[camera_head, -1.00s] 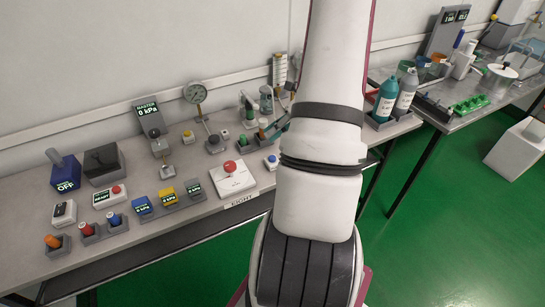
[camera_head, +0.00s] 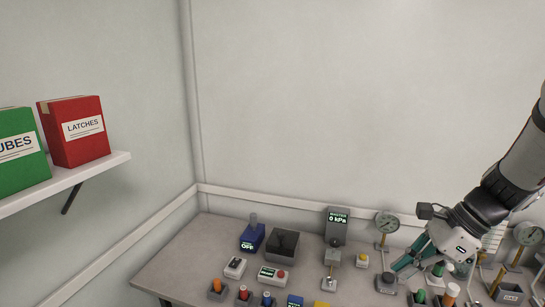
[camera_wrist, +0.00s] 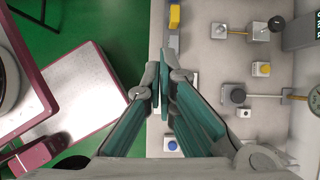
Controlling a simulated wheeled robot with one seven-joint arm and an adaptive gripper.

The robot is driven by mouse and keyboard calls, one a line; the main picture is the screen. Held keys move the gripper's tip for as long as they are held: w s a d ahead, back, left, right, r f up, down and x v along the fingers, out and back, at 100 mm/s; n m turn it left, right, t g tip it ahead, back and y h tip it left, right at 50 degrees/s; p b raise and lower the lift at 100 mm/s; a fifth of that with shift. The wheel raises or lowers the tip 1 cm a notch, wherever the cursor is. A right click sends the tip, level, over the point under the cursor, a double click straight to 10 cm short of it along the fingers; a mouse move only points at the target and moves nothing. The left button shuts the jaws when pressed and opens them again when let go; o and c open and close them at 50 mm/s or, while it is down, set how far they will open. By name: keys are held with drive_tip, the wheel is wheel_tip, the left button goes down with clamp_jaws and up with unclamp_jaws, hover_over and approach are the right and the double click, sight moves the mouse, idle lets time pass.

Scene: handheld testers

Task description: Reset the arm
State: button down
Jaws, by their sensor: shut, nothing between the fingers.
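My gripper (camera_head: 398,266) has teal fingers and hangs above the right part of the grey bench (camera_head: 180,265) in the head view. Its fingers point down and to the left. In the wrist view the fingertips (camera_wrist: 161,85) are together, with nothing between them. They are over the bench's front edge in that picture. My arm comes in from the right edge of the head view.
A wall shelf (camera_head: 65,180) holds a red LATCHES box (camera_head: 78,138) and a green box (camera_head: 20,155). Green floor (camera_wrist: 95,38) shows beside the bench.

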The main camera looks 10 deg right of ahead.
drive_tip(key=s+a+r+n+h+p, duration=0.1)
drive_tip(key=s+a+r+n+h, duration=0.1)
drive_tip(key=s+a+r+n, duration=0.4)
drive_tip(key=s+a+r+n+h+p, duration=0.1)
drive_tip(key=s+a+r+n+h, duration=0.2)
drive_tip(key=s+a+r+n, duration=0.3)
drive_tip(key=shift+s+a+r+n+t+p, duration=0.4)
drive_tip(key=shift+a+n, duration=2.45)
drive_tip(key=shift+n, duration=3.05)
drive_tip(key=shift+s+f, duration=0.15)
